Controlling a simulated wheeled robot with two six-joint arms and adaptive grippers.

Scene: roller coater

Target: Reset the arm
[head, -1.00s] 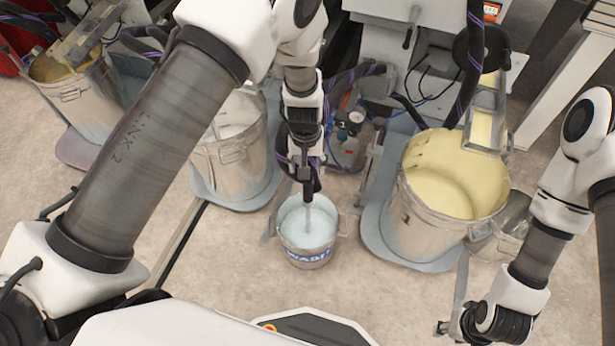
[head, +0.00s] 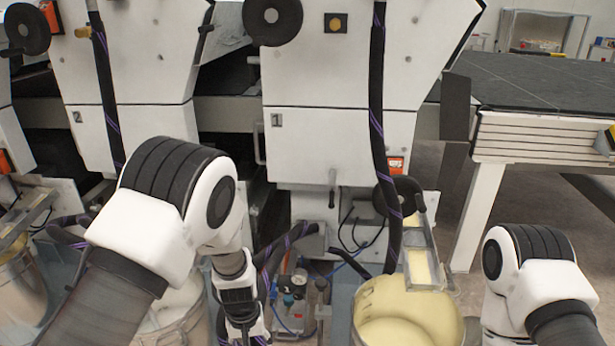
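My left arm (head: 165,215) reaches in from the lower left. Its elbow is raised and its forearm (head: 238,292) points down in front of the machine, running out of the bottom edge. My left gripper is below the picture and cannot be seen. My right arm (head: 535,275) is bent at the lower right, beside the bucket of yellow paint. Its lower part and gripper are also cut off by the bottom edge.
A white roller coater (head: 345,130) stands ahead, with dark hoses hanging down. A bucket of yellow paint (head: 405,320) is between my arms, under a small chute. A bucket of pale paint (head: 170,325) is by my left forearm. A conveyor table (head: 545,135) extends right.

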